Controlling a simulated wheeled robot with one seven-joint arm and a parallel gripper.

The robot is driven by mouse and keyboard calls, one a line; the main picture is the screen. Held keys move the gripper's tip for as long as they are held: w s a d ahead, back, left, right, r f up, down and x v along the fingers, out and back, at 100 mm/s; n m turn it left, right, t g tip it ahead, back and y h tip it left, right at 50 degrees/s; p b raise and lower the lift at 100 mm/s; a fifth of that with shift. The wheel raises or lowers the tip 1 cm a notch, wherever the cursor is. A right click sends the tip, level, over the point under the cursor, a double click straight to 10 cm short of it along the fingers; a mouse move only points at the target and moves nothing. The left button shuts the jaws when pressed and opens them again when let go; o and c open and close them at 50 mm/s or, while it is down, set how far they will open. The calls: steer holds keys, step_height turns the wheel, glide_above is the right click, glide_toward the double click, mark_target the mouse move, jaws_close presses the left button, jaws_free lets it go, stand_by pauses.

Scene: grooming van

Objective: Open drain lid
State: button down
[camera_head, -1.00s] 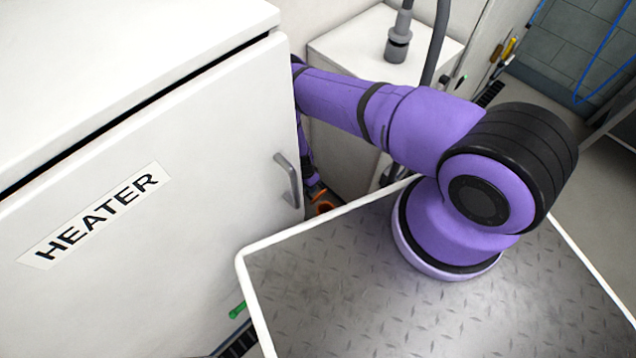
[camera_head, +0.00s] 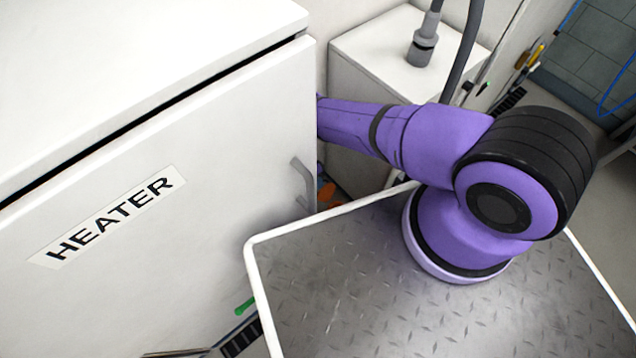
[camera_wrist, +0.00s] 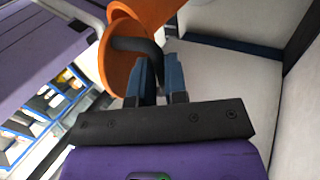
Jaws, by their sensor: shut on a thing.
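In the wrist view, a round orange piece, which looks like the drain lid (camera_wrist: 114,62), stands tilted just beyond my gripper (camera_wrist: 155,68). A dark curved handle (camera_wrist: 132,44) crosses in front of it. My gripper's blue fingers are shut on this handle. A second orange curved part (camera_wrist: 165,12) lies behind and to the right, partly cut off by the top edge. Whether the two orange parts touch is unclear. In the head view, only a small orange patch (camera_head: 327,193) shows past the heater cabinet's edge; my gripper is hidden there.
The white heater cabinet (camera_head: 220,230) with a grey door handle (camera_head: 304,183) fills the left. A white box (camera_head: 385,60) with a grey hose fitting (camera_head: 424,45) stands behind my arm. A green handle (camera_head: 245,307) sits low beside the cabinet. Floor is visible at far right.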

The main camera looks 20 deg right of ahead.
steer(key=shift+w+a, duration=0.3)
steer(key=shift+a, duration=0.25)
steer(key=c, duration=1.2)
jaws_free()
steer(key=shift+o, duration=0.2)
steer(key=shift+s, duration=0.1)
steer(key=shift+s+d, duration=0.15)
